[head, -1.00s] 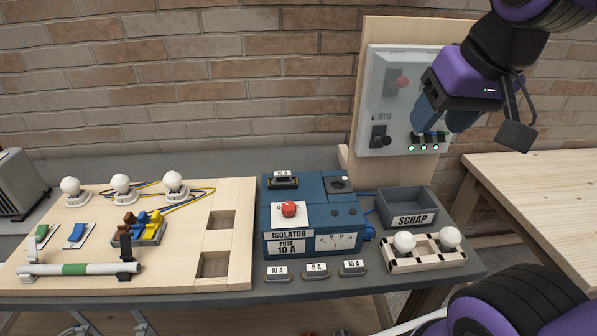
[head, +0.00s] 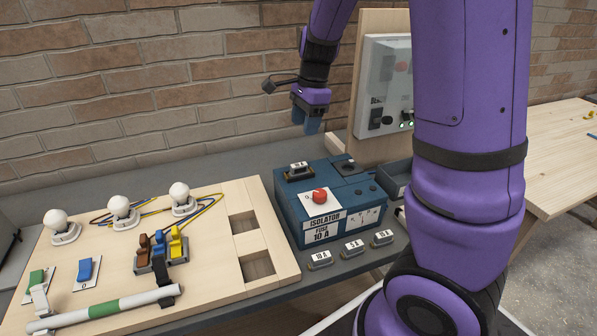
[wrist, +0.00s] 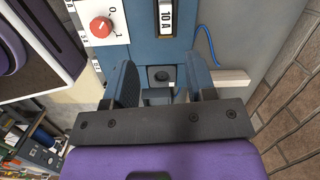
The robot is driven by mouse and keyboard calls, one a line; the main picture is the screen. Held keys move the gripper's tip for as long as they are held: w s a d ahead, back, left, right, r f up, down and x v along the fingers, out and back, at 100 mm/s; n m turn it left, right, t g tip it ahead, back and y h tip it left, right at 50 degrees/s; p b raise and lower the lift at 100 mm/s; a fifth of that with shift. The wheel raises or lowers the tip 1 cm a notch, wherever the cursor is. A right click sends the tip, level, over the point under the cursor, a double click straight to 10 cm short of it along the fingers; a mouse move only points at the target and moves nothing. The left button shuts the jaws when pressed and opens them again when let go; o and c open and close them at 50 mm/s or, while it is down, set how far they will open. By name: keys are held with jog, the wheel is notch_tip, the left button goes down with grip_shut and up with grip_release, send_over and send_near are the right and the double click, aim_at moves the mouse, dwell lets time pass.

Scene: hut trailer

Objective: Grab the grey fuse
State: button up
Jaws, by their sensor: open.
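A dark grey fuse labelled 10 A (head: 298,171) sits on top of the blue isolator box (head: 290,215). It also shows at the top of the wrist view (wrist: 167,16). Three more greyish fuses lie in a row on the bench before the box: one marked 10 A (head: 320,258), a middle one (head: 353,247) and a right one (head: 383,237). I cannot tell by colour which is meant. My gripper (head: 311,128) hangs above the back of the box, open and empty. In the wrist view its fingers (wrist: 162,82) straddle a dark square socket, apart from the fuse.
A red knob (head: 320,195) stands on the box close to the fitted fuse. A wooden board (head: 215,275) with lamps and switches lies left. A grey panel (head: 385,75) on a wooden upright rises behind right. My arm hides most of the scrap bin (head: 396,178).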

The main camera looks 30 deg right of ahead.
jog(key=w+f+m, duration=0.1)
jog(key=f, duration=0.1)
send_over(299, 164)
jog(key=d, duration=0.1)
jog(key=shift+m, duration=0.4)
notch_tip(299, 164, down, 5)
jog(key=shift+f, duration=0.2)
jog(key=shift+s+a+f, duration=0.1)
jog(key=shift+a+f, duration=0.1)
jog(key=shift+f, duration=0.7)
jog(key=shift+w+a+f, duration=0.1)
jog(key=shift+a+f, duration=0.05)
jog(key=shift+f, duration=0.7)
jog(key=shift+s+a+f, duration=0.1)
jog(key=shift+a+f, duration=0.1)
jog(key=shift+f, duration=0.7)
grip_shut()
jog(key=shift+r, duration=0.1)
